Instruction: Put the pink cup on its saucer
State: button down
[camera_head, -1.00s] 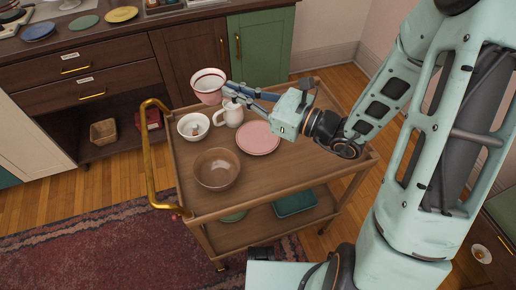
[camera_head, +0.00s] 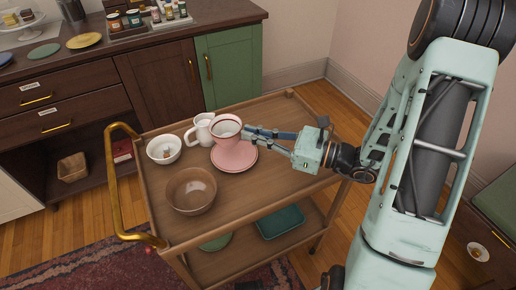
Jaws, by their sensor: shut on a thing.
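The pink cup (camera_head: 231,148) has a pale inside and a dark rim line. It is above the pink saucer (camera_head: 246,172), overlapping its back left part in the head view. I cannot tell whether its base touches the saucer. The saucer lies flat on the wooden cart (camera_head: 262,193), and the cup hides part of it. My gripper (camera_head: 248,133) reaches in from the right and is shut on the cup near its rim. The cup looks about upright, perhaps a little tilted.
A white jug (camera_head: 201,129) stands close behind and left of the cup. A white bowl (camera_head: 163,149) is farther left. A brown bowl (camera_head: 190,191) stands front left. The cart's right side is clear. A brass handle (camera_head: 118,195) rises at its left end.

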jog(key=f, duration=0.2)
jog(key=d+f+b, duration=0.1)
jog(key=f, duration=0.1)
jog(key=shift+w+d+f, duration=0.1)
jog(key=shift+w+f, duration=0.1)
jog(key=shift+f, duration=0.05)
jog(key=c, duration=2.1)
grip_release()
jog(key=p+v, duration=0.1)
jog(key=v, duration=1.1)
jog(key=shift+s+r, duration=0.1)
